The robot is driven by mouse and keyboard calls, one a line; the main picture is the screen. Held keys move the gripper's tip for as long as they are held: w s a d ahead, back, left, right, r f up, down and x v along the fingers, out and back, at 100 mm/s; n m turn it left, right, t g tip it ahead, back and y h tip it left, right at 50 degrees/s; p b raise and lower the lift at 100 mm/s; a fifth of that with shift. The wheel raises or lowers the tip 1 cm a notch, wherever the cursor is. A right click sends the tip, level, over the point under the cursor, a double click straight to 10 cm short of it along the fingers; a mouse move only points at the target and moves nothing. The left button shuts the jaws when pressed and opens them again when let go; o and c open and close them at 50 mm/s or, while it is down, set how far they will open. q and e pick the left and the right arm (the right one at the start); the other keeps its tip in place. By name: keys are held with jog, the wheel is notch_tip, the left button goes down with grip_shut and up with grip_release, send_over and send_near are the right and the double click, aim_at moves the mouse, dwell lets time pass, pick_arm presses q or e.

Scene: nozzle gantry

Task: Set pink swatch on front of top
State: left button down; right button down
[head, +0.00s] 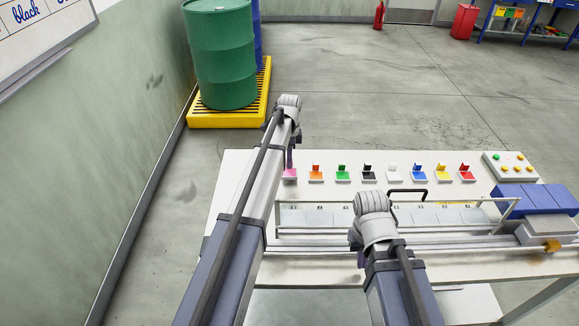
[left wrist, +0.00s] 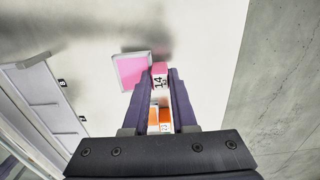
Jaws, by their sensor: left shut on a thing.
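The pink swatch (head: 289,174) is at the left end of a row of coloured swatches on the white table (head: 240,190). In the left wrist view its pink plate (left wrist: 132,70) lies just left of the fingertips, and a pink-and-white tab marked 14 (left wrist: 160,74) stands between them. My left gripper (head: 290,158) points down over it and is shut on the pink swatch; in the left wrist view the fingers (left wrist: 160,95) flank the tab. I cannot tell whether the swatch touches the table. My right gripper is mostly hidden under its wrist (head: 372,215), above the rail.
The orange swatch (head: 315,173) stands close to the right of the pink one, with several more beyond. A numbered slotted rack (head: 310,218) and rails run along the table's front. A blue block (head: 540,200) and button panel (head: 510,166) are at the right.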

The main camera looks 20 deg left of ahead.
pick_arm(q)
jog(key=shift+f, duration=0.6)
pick_arm(e)
jog(key=shift+f, duration=0.65)
pick_arm(q)
jog(key=shift+f+b, duration=0.25)
jog(key=shift+b, duration=0.15)
pick_arm(e)
jog(key=shift+f, duration=0.25)
pick_arm(q)
jog(key=c, duration=0.7)
grip_release()
jog(key=shift+r, duration=0.1)
pick_arm(e)
jog(key=shift+r, duration=0.15)
pick_arm(q)
notch_tip(320, 180, up, 12)
jog(key=p, duration=1.2)
jog(key=shift+r+p, duration=0.2)
jog(key=shift+p, duration=0.1)
pick_arm(e)
notch_tip(320, 180, up, 12)
jog(key=shift+r, duration=0.15)
